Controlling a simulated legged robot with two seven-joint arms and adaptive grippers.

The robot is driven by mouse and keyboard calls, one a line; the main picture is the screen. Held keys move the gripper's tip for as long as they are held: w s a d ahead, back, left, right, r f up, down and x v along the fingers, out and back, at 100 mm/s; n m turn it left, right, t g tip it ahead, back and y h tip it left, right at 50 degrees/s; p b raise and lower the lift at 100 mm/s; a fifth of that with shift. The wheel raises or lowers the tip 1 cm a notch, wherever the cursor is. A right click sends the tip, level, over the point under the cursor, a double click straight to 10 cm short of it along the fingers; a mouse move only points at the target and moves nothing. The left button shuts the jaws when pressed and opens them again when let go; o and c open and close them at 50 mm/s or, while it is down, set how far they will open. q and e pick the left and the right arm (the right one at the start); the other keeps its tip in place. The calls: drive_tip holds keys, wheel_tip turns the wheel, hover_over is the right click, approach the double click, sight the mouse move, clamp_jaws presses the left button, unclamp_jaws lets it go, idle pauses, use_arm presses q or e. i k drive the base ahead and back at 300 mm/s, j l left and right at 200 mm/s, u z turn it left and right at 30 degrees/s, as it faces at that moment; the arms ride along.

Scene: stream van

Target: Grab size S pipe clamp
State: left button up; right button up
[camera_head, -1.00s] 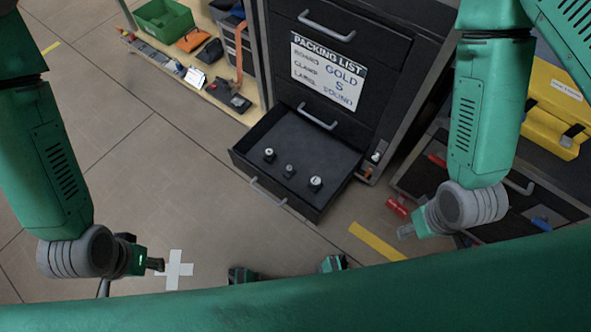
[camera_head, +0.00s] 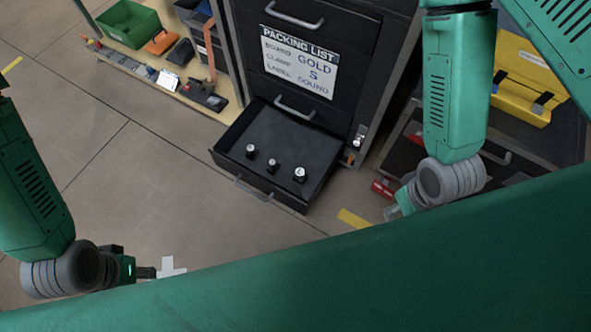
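Three small pipe clamps stand in the open black drawer (camera_head: 225,155) low in the dark cabinet: a left clamp (camera_head: 250,151), a middle clamp (camera_head: 272,165) that looks smallest, and a right clamp (camera_head: 299,175) that looks largest. Their size marks are too small to read. The packing list (camera_head: 298,62) on the cabinet reads board GOLD, clamp S, label SOUND. My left gripper (camera_head: 146,272) is at the lower left, away from the drawer and with nothing seen in it; its finger gap is unclear. My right gripper (camera_head: 393,212) is right of the drawer, mostly hidden behind my body.
A low shelf with a green bin (camera_head: 128,24) and tools stands at the upper left. A yellow case (camera_head: 522,82) is on the right bench. A red object (camera_head: 383,188) lies near my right gripper. The floor left of the drawer is clear.

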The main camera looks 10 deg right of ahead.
sight(273, 166)
drive_tip(key=j+z, duration=0.1)
drive_tip(key=z, duration=0.35)
drive_tip(key=i+j+z, duration=0.1)
drive_tip(key=z, duration=0.4)
drive_tip(key=j+z, duration=0.1)
drive_tip(key=z, duration=0.35)
drive_tip(key=j+z, duration=0.1)
drive_tip(key=z, duration=0.4)
drive_tip(key=j+z, duration=0.1)
drive_tip(key=z, duration=0.35)
drive_tip(key=k+j+z, duration=0.3)
drive_tip(key=j+z, duration=0.15)
drive_tip(key=k+j+z, duration=0.4)
drive_tip(key=j, duration=0.2)
drive_tip(key=k+j, duration=0.2)
